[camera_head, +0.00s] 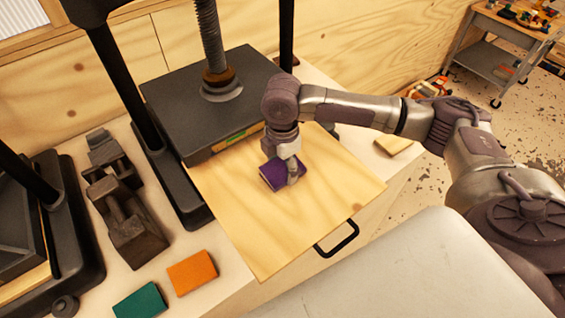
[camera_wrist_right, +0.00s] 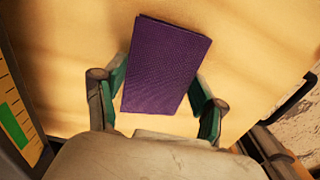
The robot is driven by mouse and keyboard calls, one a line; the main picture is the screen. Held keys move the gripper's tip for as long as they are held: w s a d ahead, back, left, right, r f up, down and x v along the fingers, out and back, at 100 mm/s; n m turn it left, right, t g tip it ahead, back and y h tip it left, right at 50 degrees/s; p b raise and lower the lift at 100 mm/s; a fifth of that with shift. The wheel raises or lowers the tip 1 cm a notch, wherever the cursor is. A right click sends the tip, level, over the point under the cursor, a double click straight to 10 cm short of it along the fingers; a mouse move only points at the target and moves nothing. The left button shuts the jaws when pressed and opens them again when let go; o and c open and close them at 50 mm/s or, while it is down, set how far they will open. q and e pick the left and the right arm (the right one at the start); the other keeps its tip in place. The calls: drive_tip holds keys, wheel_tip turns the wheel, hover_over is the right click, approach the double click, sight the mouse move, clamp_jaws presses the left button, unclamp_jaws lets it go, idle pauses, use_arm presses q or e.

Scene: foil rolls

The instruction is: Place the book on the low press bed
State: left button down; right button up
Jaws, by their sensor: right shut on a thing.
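The purple book (camera_head: 282,174) is in my right gripper (camera_head: 284,170), over the pale wooden press bed (camera_head: 313,215) that sticks out in front of the press. In the right wrist view the book (camera_wrist_right: 165,65) sits between the two green-padded fingers of the gripper (camera_wrist_right: 160,95), with the wooden bed (camera_wrist_right: 245,55) beneath. I cannot tell whether the book touches the bed. My left gripper is out of view.
The black press plate (camera_head: 205,105) with its screw stands behind the bed. A black handle (camera_head: 338,240) is at the bed's front edge. An orange book (camera_head: 192,272), a green book (camera_head: 141,302) and a dark vise-like tool (camera_head: 130,225) lie to the left. The bed around the purple book is clear.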

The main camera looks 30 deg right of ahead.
sight(282, 169)
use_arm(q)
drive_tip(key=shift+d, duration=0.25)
use_arm(e)
drive_tip(key=shift+f, duration=0.15)
drive_tip(key=o, duration=1.2)
drive_tip(key=shift+c, duration=0.2)
use_arm(q)
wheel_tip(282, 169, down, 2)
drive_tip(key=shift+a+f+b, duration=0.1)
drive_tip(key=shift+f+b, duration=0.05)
drive_tip(key=shift+b, duration=1)
use_arm(e)
wheel_tip(282, 169, up, 12)
